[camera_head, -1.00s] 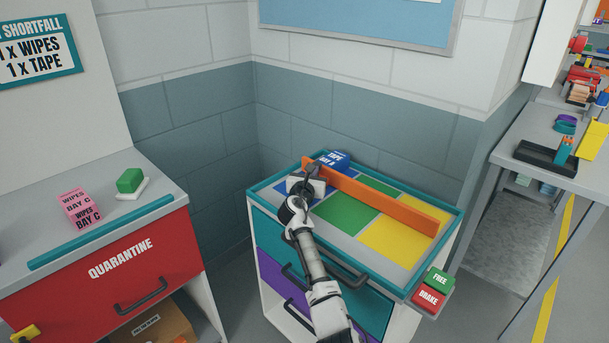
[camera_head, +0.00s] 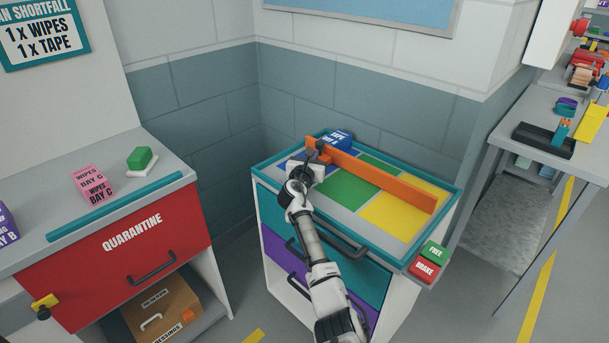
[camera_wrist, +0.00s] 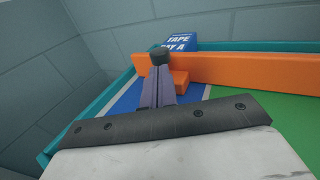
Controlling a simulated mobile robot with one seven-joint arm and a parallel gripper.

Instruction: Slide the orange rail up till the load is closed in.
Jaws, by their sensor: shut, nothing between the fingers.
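The orange rail (camera_head: 385,184) stands on edge across the top of the cart, along a blue, green and yellow surface. In the wrist view the rail (camera_wrist: 250,70) runs to the right, with a small orange block (camera_wrist: 181,80) on its near side at the left end. The load, a blue box marked TAPE BAY A (camera_head: 341,138), sits behind the rail's left end; its top also shows in the wrist view (camera_wrist: 181,41). My gripper (camera_head: 319,151) is shut and empty at the rail's left end. In the wrist view its dark tip (camera_wrist: 160,57) overlaps the rail and block; contact is unclear.
The cart's teal rim (camera_head: 458,199) surrounds the top. FREE (camera_head: 434,252) and BRAKE (camera_head: 425,269) buttons are at its right front corner. A red QUARANTINE cabinet (camera_head: 130,270) stands left, a grey bench (camera_head: 560,158) right. Walls close off the back.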

